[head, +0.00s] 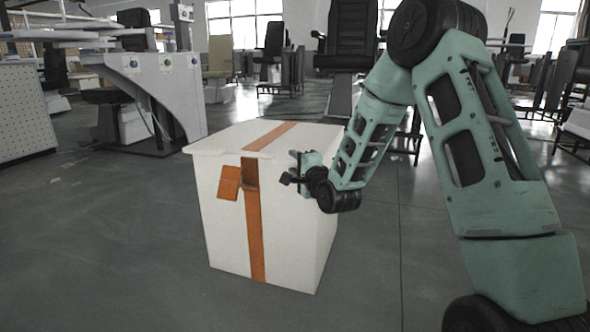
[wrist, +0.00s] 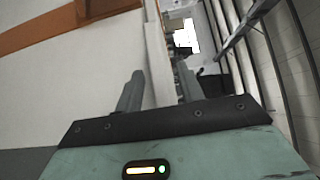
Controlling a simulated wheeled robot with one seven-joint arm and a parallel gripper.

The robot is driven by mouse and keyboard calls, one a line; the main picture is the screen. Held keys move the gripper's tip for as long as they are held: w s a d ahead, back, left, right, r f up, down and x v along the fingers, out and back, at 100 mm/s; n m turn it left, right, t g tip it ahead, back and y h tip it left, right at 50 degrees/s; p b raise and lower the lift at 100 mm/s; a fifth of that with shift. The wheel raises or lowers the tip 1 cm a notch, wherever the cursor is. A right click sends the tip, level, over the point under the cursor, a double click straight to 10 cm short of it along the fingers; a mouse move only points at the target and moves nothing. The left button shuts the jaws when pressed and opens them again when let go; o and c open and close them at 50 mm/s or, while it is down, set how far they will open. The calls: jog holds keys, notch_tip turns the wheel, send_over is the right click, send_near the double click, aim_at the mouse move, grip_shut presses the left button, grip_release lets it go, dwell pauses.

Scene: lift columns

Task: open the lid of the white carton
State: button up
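The white carton (head: 285,235) stands on the floor in the middle of the head view. Its lid (head: 225,139) lies flat on top and looks closed, with an orange stripe across it. An orange strip runs down the front, with a small orange tab (head: 228,183) beside it. My gripper (head: 288,172) is at the upper front of the carton, just below the lid's edge. In the wrist view my gripper (wrist: 159,82) has its two fingers apart. The pale lid edge (wrist: 157,55) appears in line with the gap between them. I cannot tell whether either finger touches it.
A grey-white workstation (head: 160,90) stands behind on the left, and a perforated white cabinet (head: 22,110) at the far left. Several chairs, one a black chair (head: 350,38), stand at the back. The floor (head: 90,240) left and in front of the carton is clear.

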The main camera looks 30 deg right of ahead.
jog(key=shift+w, duration=0.2)
jog(key=shift+c, duration=0.4)
jog(key=shift+r, duration=0.1)
grip_shut()
